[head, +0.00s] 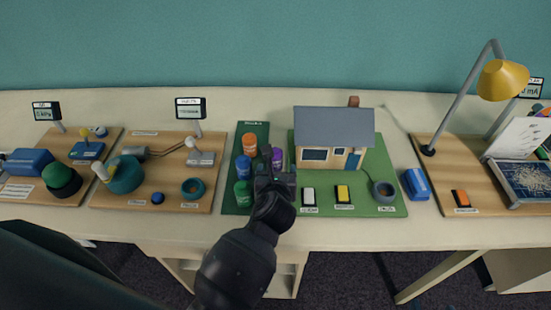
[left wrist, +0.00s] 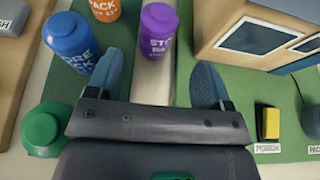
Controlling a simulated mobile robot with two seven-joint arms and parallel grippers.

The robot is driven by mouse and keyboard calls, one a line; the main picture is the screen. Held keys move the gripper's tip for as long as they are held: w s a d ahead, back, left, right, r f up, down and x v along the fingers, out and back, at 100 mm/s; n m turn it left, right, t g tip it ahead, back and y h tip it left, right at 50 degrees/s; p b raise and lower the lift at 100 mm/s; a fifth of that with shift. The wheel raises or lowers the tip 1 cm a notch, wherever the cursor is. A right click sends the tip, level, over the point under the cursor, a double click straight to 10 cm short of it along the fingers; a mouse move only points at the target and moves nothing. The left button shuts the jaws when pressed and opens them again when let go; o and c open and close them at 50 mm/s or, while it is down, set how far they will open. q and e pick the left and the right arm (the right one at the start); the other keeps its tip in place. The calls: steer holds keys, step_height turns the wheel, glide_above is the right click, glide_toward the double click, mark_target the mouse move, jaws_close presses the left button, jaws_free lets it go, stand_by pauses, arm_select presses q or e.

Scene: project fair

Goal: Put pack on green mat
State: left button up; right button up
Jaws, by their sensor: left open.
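A purple pack (head: 278,154) stands near the pale table gap between the dark green mat (head: 230,180) and the house's green board (head: 385,205). It also shows in the left wrist view (left wrist: 158,30), upright with white lettering. An orange pack (head: 249,142), a blue pack (head: 243,168) and a green pack (head: 242,192) stand in a column on the dark green mat. My left gripper (head: 274,168) is open and empty. In the left wrist view its fingers (left wrist: 157,75) are spread, with the purple pack just ahead of the space between them. My right gripper is not in view.
The model house (head: 334,140) stands close to the right of my left gripper. White and yellow switches (head: 343,193) sit in front of it. A blue box (head: 416,184) lies right of the house board. Wooden display boards (head: 150,190) and a yellow lamp (head: 502,80) stand farther out.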

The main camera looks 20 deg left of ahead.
mark_target(275, 162)
arm_select(q)
steer(key=shift+a+b+x, duration=0.1)
steer(key=shift+b+x, duration=0.1)
steer(key=shift+x, duration=1.45)
steer(key=shift+a+b+x, duration=0.15)
steer(key=shift+x, duration=1.5)
steer(key=shift+r, duration=0.1)
steer(key=c, duration=1)
